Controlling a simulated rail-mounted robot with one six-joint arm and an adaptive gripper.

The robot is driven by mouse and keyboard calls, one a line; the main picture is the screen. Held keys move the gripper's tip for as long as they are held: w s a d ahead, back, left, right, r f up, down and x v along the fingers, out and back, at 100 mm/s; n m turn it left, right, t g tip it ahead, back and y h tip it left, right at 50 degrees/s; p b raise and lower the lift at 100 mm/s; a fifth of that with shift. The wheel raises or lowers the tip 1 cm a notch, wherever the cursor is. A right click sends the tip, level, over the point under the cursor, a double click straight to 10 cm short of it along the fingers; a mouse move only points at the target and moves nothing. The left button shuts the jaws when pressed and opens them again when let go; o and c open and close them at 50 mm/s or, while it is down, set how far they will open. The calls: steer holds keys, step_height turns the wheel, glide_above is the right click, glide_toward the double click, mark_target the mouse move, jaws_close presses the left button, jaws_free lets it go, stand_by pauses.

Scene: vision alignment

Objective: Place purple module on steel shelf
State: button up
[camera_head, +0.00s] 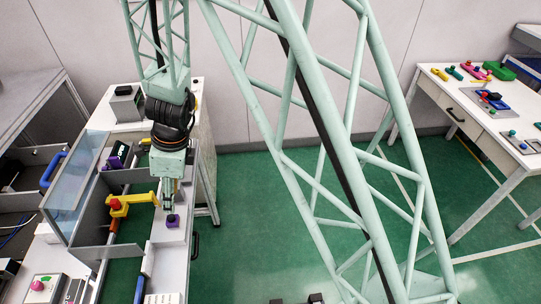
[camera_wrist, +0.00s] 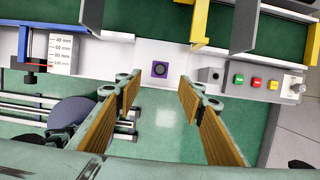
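A small purple module (camera_head: 172,220) sits on the white front ledge of the workbench (camera_head: 166,262) in the head view. In the wrist view the purple module (camera_wrist: 159,69) is a dark purple square with a round centre, beyond and between the fingertips. My gripper (camera_head: 168,203) is just behind and above it in the head view. In the wrist view my gripper (camera_wrist: 158,92) is open, with nothing between its fingers. A grey metal shelf unit (camera_head: 30,110) stands at the far left; I cannot tell if it is the steel shelf.
A yellow bracket (camera_head: 134,200) with a red knob stands beside the gripper. Another purple-sided block (camera_head: 116,156) is farther back. A table (camera_head: 461,110) with coloured parts stands at right.

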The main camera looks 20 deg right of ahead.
steer(key=shift+r, duration=0.15)
steer(key=s+d+r+n+t, duration=0.1)
steer(key=s+d+r+n, duration=0.3)
steer(key=r, duration=0.5)
steer(key=s+d+r+n, duration=0.25)
steer(key=d+r, duration=0.25)
steer(key=r, duration=0.4)
steer(key=s+d+r+n+t, duration=0.1)
steer(key=s+d+r+n, duration=0.3)
steer(key=r, duration=0.4)
steer(key=s+d+r+n+h, duration=0.1)
steer(key=s+d+r+n, duration=0.2)
steer(key=s+d, duration=0.3)
steer(key=s+d+r+n+t+h, duration=0.1)
steer(key=s+d+r+n, duration=0.2)
steer(key=s+d, duration=0.4)
steer(key=s+d+r+n+h, duration=0.1)
steer(key=s+d+r+n, duration=0.3)
steer(key=s+d, duration=0.2)
steer(key=shift+s+d+r, duration=0.35)
steer(key=shift+s+d, duration=0.05)
steer(key=shift+s, duration=0.3)
